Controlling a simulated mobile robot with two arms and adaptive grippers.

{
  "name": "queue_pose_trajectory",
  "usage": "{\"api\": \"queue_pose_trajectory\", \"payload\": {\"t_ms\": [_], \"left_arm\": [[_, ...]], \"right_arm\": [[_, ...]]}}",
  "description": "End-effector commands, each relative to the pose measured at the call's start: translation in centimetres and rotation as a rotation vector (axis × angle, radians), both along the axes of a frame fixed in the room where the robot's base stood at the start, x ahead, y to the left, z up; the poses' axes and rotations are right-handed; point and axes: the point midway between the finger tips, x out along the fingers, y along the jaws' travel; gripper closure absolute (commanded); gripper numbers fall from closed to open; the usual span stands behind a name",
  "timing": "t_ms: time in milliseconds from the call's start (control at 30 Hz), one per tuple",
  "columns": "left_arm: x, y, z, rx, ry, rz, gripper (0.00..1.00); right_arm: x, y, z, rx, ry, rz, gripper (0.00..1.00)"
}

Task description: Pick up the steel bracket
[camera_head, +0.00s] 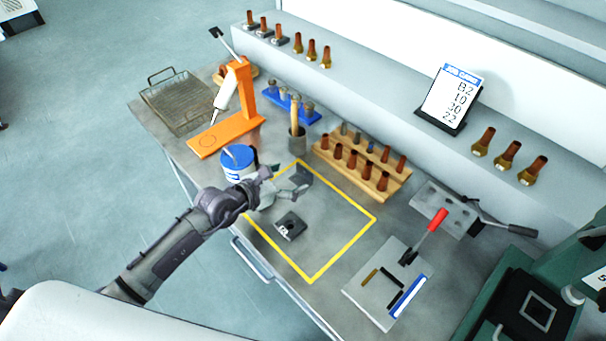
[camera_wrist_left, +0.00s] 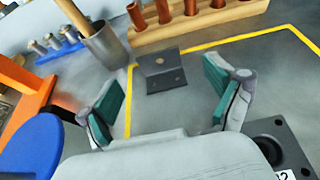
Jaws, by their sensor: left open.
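The steel bracket (camera_head: 301,176) is a dark grey L-shaped piece with holes. It stands on the bench near the far corner of the yellow taped outline. In the left wrist view the bracket (camera_wrist_left: 163,71) sits ahead of my open fingers, apart from both. My left gripper (camera_head: 286,187) is open and empty, just short of the bracket in the head view. Its teal-padded fingers (camera_wrist_left: 162,96) spread to both sides in the left wrist view. My right gripper is not in view.
A dark block with a label (camera_head: 290,226) lies inside the yellow outline. A blue-lidded tub (camera_head: 238,163) stands beside my left gripper. A grey cup with a wooden handle (camera_head: 297,141) and a wooden rack (camera_head: 361,165) stand behind the bracket. The outline's near part is clear.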

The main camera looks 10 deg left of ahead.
Motion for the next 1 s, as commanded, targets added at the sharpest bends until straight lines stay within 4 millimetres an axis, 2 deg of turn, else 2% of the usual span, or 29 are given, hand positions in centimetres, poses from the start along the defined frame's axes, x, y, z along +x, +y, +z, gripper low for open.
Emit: {"api": "queue_pose_trajectory", "payload": {"t_ms": [267, 600, 867, 1000], "left_arm": [[1.8, -1.1, -0.8, -0.001, -0.001, -0.001, 0.08], [5.2, -3.0, -2.9, -0.002, 0.000, 0.000, 0.08], [5.4, -3.1, -3.0, -0.002, 0.000, -0.001, 0.08], [5.3, -3.1, -3.0, -0.002, 0.000, 0.000, 0.30]], "right_arm": [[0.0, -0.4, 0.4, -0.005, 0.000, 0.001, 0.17], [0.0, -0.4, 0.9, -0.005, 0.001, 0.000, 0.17], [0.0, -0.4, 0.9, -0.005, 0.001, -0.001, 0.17], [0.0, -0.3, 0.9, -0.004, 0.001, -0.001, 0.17]]}}
